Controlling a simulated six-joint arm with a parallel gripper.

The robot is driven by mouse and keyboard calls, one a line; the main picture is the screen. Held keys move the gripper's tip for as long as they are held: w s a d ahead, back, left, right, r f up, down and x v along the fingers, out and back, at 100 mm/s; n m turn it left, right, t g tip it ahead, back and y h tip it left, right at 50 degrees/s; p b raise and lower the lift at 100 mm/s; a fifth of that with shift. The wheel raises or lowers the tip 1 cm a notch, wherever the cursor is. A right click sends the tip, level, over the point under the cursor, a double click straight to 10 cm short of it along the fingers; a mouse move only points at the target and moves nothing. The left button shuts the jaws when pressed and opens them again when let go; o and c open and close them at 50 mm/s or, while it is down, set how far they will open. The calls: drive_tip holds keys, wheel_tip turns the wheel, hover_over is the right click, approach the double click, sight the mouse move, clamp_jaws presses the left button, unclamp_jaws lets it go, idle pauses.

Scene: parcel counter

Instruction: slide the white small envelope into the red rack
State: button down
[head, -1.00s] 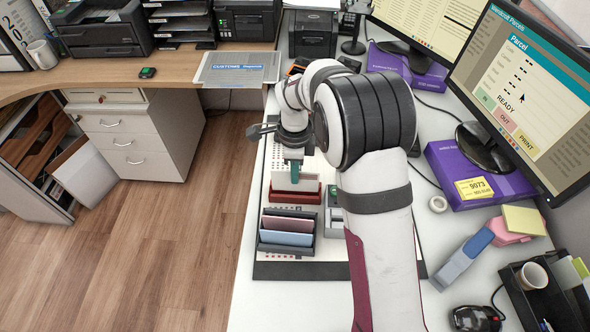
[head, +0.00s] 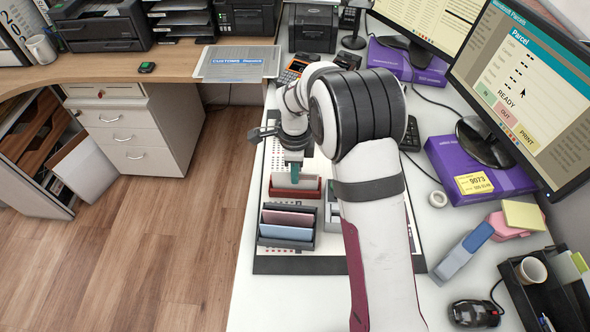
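The white small envelope (head: 308,182) stands upright in the red rack (head: 294,193), with its lower part hidden behind the rack's front wall. My gripper (head: 295,172) points down over the rack, its teal fingertips at the envelope's upper edge. The fingers look shut on the envelope, though they are small and seen nearly edge-on.
A dark grey rack (head: 287,226) with a pink and a light blue envelope stands just in front of the red rack. A grey rack (head: 332,212) is at the right, partly hidden by my arm. Monitors and purple boxes line the right side.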

drive_tip(key=shift+f, duration=0.4)
drive_tip(key=c, duration=1)
unclamp_jaws()
wheel_tip(320, 180, up, 16)
drive_tip(key=shift+f, duration=0.1)
